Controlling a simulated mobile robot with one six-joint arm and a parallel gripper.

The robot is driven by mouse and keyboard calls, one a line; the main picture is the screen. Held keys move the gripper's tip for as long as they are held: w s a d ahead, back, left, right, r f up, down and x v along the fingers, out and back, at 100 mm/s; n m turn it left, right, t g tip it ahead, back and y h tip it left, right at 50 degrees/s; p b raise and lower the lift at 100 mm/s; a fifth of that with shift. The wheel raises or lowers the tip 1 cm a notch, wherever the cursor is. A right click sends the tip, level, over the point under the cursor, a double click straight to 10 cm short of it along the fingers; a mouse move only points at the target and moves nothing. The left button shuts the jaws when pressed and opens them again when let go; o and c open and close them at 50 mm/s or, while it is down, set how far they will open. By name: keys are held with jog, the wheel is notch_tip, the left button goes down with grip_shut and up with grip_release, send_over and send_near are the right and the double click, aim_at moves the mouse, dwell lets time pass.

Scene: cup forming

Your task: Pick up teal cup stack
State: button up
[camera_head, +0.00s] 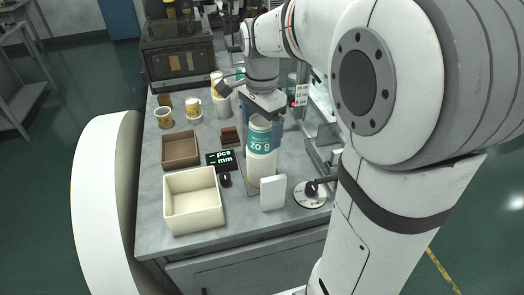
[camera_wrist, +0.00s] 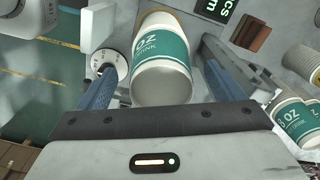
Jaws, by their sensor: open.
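The teal cup stack (camera_head: 261,151) is a tall upright column of white cups with a teal band, standing on the grey bench. In the wrist view the teal cup stack (camera_wrist: 162,62) is between the two blue fingers, with a visible gap on the right side. My gripper (camera_head: 264,115) is at the upper part of the stack, with a finger showing on either side. In the wrist view my gripper (camera_wrist: 158,85) is open around the stack. Whether the left finger touches the cup is unclear.
A cream bin (camera_head: 193,201), a brown tray (camera_head: 181,149) and a black display (camera_head: 221,160) stand left of the stack. A white upright block (camera_head: 273,194) and a round dial (camera_head: 310,195) are close in front and right. Several printed cups (camera_head: 194,109) stand behind.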

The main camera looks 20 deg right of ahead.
jog(key=shift+f, duration=1.35)
jog(key=shift+c, duration=0.5)
jog(key=shift+r, duration=0.1)
jog(key=c, duration=1.5)
